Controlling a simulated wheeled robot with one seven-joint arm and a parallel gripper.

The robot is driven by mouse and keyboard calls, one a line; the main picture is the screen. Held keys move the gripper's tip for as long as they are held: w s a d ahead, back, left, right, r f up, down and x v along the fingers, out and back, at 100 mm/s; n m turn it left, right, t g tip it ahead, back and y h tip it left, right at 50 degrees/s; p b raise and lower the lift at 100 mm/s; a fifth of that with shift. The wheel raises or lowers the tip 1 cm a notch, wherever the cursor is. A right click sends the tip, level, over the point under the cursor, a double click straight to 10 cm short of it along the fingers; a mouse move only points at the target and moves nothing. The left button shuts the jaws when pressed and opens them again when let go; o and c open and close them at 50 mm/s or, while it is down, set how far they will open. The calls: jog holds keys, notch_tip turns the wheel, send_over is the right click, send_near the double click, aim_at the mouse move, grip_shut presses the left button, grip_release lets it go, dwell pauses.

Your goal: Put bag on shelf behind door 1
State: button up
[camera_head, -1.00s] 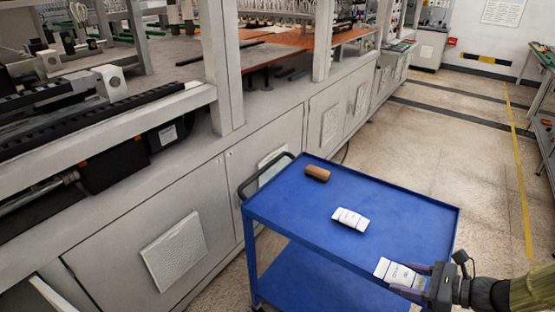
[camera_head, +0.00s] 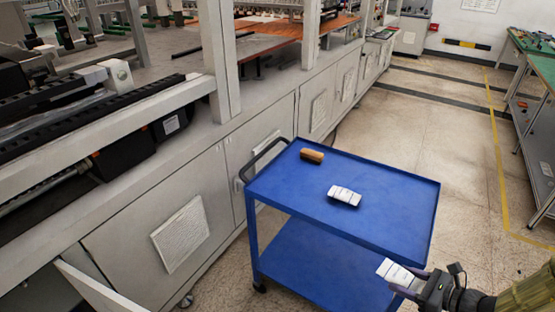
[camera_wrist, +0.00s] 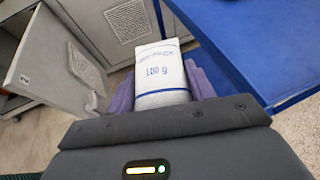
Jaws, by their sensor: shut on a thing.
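My gripper (camera_head: 420,284) is shut on a white bag (camera_head: 396,272), at the near right beside the blue cart. In the wrist view the bag (camera_wrist: 160,75) is upright between the purple fingers, with blue print and a blue band. A door (camera_head: 92,288) stands open at the lower left of the head view. An open door (camera_wrist: 52,70) with a vent panel and a small tag, perhaps a 2, also shows in the wrist view. The shelf inside is hidden in the head view. I cannot make out a number 1 on any door.
The blue cart (camera_head: 400,195) stands between my gripper and the machine base. A second white bag (camera_head: 344,196) and a brown-topped brush or block (camera_head: 312,155) lie on it. Closed cabinet doors (camera_head: 130,235) line the machine. Floor is clear on the right; a green-topped bench (camera_head: 535,60) stands beyond.

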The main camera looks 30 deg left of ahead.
jog(key=s+d+f+m+t+h+p, duration=0.2)
jog(key=s+d+f+m+t+p, duration=0.1)
jog(key=d+f, duration=0.5)
jog(key=m+t+p, duration=0.1)
jog(key=p, duration=0.1)
jog(key=shift+s+d+f+p, duration=0.2)
jog(key=shift+s+f+p, duration=0.05)
jog(key=shift+f+p, duration=0.1)
